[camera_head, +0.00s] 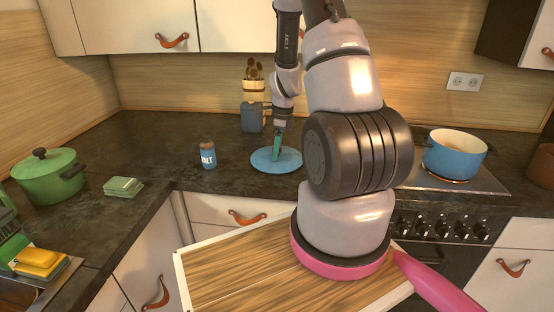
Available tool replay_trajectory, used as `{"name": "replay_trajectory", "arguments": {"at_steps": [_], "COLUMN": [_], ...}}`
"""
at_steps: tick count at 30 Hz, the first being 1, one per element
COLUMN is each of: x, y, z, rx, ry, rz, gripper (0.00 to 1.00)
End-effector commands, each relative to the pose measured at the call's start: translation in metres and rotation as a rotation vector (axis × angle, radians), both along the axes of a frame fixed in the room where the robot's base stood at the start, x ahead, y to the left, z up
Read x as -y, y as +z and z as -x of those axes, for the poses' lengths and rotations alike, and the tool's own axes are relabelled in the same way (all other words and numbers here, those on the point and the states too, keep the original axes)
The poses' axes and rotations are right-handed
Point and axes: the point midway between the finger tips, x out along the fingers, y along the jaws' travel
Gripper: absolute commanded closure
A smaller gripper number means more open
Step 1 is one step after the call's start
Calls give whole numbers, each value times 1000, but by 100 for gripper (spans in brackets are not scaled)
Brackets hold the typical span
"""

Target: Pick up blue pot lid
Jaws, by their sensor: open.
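The blue pot lid (263,162) lies flat on the dark countertop, left of the stove. My gripper (277,150) points down over the lid, close to its middle. The gripper is open. Its fingertips are small in this view and cover the middle of the lid, so I cannot tell whether they touch it or whether a knob is between them. A blue pot (454,156) without a lid stands on the stove at the right.
A salt can (208,155) stands just left of the lid. A blue-grey box (252,117) and a utensil holder (254,90) stand behind it. A green lidded pot (48,177) and folded green cloths (123,187) are further left. Bare counter lies between the cloths and the salt.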

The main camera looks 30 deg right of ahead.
Motion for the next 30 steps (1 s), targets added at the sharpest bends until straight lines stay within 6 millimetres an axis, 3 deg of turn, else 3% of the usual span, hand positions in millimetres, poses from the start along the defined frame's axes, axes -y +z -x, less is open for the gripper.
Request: {"name": "replay_trajectory", "arguments": {"at_steps": [4, 5, 9, 11, 22, 30], "x": [0, 0, 0, 0, 0, -1], "y": [0, 0, 0, 1, 8, 60], "z": [0, 0, 0, 0, -1, -2], "rx": [1, 1, 1, 1, 3, 6], "ry": [0, 0, 1, 1, 3, 2], "rz": [1, 1, 1, 1, 1, 0], "gripper": [24, 28, 82, 100, 100, 100]}}
